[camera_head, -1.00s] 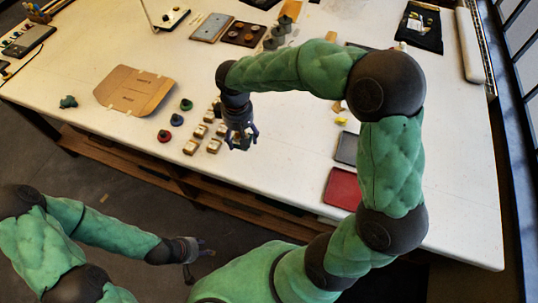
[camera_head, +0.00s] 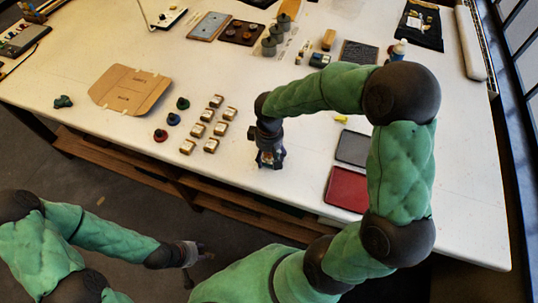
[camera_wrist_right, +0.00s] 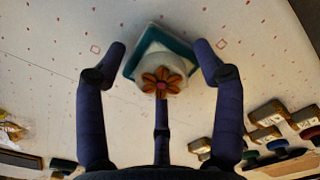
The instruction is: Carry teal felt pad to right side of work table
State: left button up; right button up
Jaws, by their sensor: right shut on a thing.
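The teal felt pad (camera_wrist_right: 163,47) is a square between the fingertips of my right gripper (camera_wrist_right: 160,66) in the right wrist view. A whitish rounded piece with an orange flower (camera_wrist_right: 161,83) covers much of it. In the head view my right gripper (camera_head: 269,160) is over the front part of the white work table (camera_head: 300,215), shut on the pad, which is mostly hidden by the fingers there. My left gripper (camera_head: 195,252) is off the table's front edge at lower left; its fingers are too small to tell if open.
Several gold-topped blocks (camera_head: 198,130) and round coloured knobs (camera_head: 174,119) lie left of my right gripper. A grey pad (camera_head: 353,148) and a red pad (camera_head: 346,189) lie to its right.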

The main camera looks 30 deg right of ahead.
jog(key=shift+f, duration=0.15)
jog(key=o, duration=1.6)
jog(key=shift+c, duration=0.2)
jog(key=shift+r, duration=0.2)
notch_tip(320, 180, up, 12)
jog(key=p, duration=0.2)
jog(key=shift+p, duration=0.4)
